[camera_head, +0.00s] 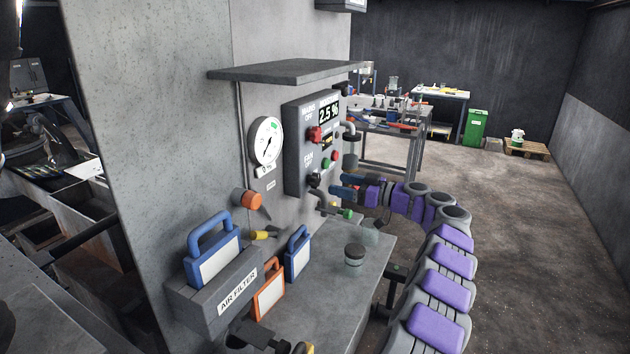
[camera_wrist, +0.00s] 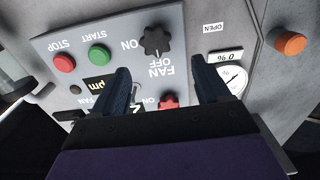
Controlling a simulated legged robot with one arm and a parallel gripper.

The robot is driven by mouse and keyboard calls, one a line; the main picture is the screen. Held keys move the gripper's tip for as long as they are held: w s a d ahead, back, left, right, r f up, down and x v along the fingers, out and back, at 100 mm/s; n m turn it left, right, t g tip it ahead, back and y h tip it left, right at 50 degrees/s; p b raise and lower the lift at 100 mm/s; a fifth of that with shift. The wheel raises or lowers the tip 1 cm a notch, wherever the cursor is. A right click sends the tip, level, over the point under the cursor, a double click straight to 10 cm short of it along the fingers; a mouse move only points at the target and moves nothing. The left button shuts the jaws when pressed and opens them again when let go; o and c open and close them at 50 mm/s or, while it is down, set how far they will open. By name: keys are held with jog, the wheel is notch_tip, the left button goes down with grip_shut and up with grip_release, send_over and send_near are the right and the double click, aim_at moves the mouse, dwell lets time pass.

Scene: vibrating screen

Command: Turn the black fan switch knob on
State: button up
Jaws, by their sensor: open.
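The black fan switch knob (camera_wrist: 155,40) is a lobed knob on the grey control panel (camera_wrist: 205,20). The wrist view is upside down, with FAN, OFF and ON printed around the knob. In the head view the knob (camera_head: 314,180) sits low on the panel (camera_head: 292,150). My gripper (camera_wrist: 160,65) is open and empty. Its two blue fingers are spread, with the knob just beyond the tips and between them in the picture. In the head view my gripper (camera_head: 338,186) is right of the knob, apparently apart from it.
A red stop button (camera_wrist: 64,63), a green start button (camera_wrist: 99,56) and a red knob (camera_wrist: 168,101) are close by on the panel. A round gauge (camera_head: 266,141) and a orange knob (camera_head: 251,199) are left of it. A grey bench (camera_head: 335,290) with a jar (camera_head: 354,256) lies below.

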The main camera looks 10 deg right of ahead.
aim_at(319, 178)
jog(key=w, duration=0.1)
jog(key=w+a, duration=0.1)
jog(key=w, duration=0.1)
jog(key=shift+a, duration=0.15)
jog(key=a, duration=0.2)
jog(key=w+a, duration=0.1)
jog(key=a, duration=0.1)
jog(key=w+a, duration=0.1)
jog(key=a, duration=0.1)
jog(key=shift+d, duration=1.2)
jog(key=shift+c, duration=1)
jog(key=shift+r, duration=0.1)
jog(key=shift+c, duration=0.7)
jog(key=shift+a, duration=0.75)
jog(key=c, duration=0.5)
jog(key=shift+d, duration=0.25)
jog(key=shift+c, duration=1)
